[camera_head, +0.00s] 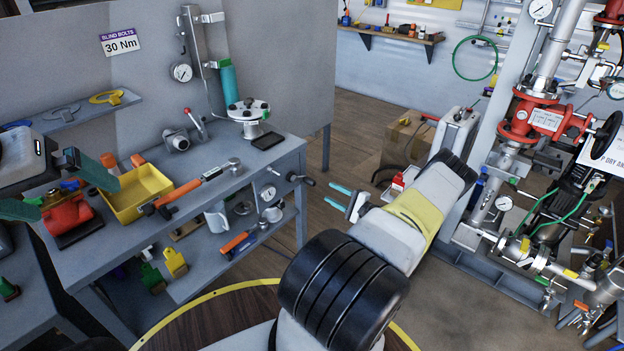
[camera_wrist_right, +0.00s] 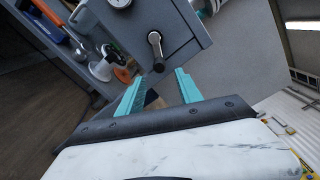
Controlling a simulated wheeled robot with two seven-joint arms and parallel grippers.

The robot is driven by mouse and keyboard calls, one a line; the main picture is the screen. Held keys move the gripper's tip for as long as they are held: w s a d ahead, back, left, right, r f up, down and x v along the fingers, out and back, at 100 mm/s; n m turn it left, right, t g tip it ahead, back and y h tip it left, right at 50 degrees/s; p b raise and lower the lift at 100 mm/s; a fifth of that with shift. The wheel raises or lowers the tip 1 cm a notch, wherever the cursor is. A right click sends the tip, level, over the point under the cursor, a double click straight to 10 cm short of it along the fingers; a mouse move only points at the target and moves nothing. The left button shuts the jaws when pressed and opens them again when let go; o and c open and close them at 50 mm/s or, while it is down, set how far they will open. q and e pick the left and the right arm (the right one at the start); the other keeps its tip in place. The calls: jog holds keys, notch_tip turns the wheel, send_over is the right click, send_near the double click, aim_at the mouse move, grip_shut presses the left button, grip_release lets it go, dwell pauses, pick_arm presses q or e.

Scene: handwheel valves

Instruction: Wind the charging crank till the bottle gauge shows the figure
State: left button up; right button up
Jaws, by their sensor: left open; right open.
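A small crank (camera_head: 301,180) with a dark handle sticks out of the right end of the grey bench. In the right wrist view the crank (camera_wrist_right: 156,48) is ahead of the fingertips. A round gauge (camera_head: 268,192) sits beside it; another gauge (camera_head: 182,72) hangs left of a teal bottle (camera_head: 229,82). Which is the bottle gauge I cannot tell; neither reading is legible. My right gripper (camera_head: 328,194) is open and empty, right of the crank and apart from it. My left gripper (camera_head: 79,201), with green fingers, is open around or above a red device (camera_head: 66,213); contact is unclear.
The bench top (camera_head: 209,204) holds a yellow tray (camera_head: 141,192), an orange-handled torque wrench (camera_head: 190,187) and a round flanged fitting (camera_head: 249,110). Tools lie on its lower shelf. Red-valved pipework (camera_head: 527,118) stands at the right.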

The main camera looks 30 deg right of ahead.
aim_at(314, 184)
jog(key=shift+h, duration=0.3)
jog(key=shift+x, duration=4.7)
jog(key=shift+w+f, duration=0.1)
jog(key=shift+f, duration=0.1)
grip_shut()
